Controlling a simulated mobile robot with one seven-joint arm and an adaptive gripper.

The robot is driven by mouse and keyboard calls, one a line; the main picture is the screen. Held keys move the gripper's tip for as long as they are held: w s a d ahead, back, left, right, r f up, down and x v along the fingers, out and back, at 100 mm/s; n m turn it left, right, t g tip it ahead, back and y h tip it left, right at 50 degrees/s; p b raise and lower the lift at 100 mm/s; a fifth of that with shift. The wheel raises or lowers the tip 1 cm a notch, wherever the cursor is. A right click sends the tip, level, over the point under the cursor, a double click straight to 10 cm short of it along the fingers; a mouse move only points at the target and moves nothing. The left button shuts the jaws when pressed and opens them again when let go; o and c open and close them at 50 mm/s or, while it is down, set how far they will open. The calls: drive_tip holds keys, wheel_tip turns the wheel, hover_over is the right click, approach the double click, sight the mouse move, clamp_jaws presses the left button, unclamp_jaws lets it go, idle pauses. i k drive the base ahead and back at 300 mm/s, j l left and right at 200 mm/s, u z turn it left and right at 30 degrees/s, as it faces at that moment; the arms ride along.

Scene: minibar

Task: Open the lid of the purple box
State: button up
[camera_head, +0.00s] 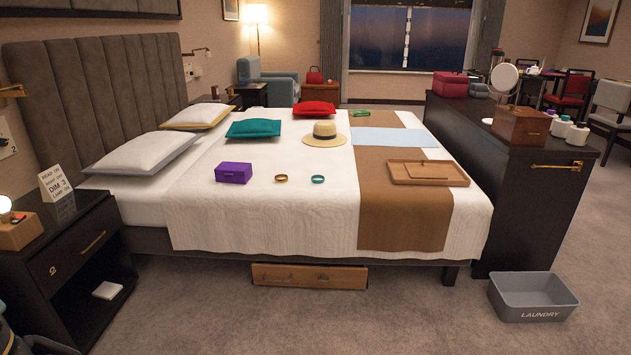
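The purple box (233,173) sits on the white bedspread, near the left part of the bed's near side. Its lid appears closed. It stands upright, with clear cloth around it. My gripper is not in the picture, so its distance from the box and its opening cannot be seen. A dark piece at the lower left corner may be part of my own body.
A gold ring (281,178) and a teal ring (318,179) lie right of the box. A straw hat (325,134) and wooden tray (459,179) are farther off. A nightstand (75,259) stands left, a laundry bin (533,293) right. Carpet before the bed is open.

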sight(225, 168)
drive_tip(key=i, duration=0.9)
drive_tip(key=i+l+u, duration=0.1)
drive_tip(key=i, duration=0.75)
drive_tip(key=i+l, duration=0.1)
drive_tip(key=i, duration=0.8)
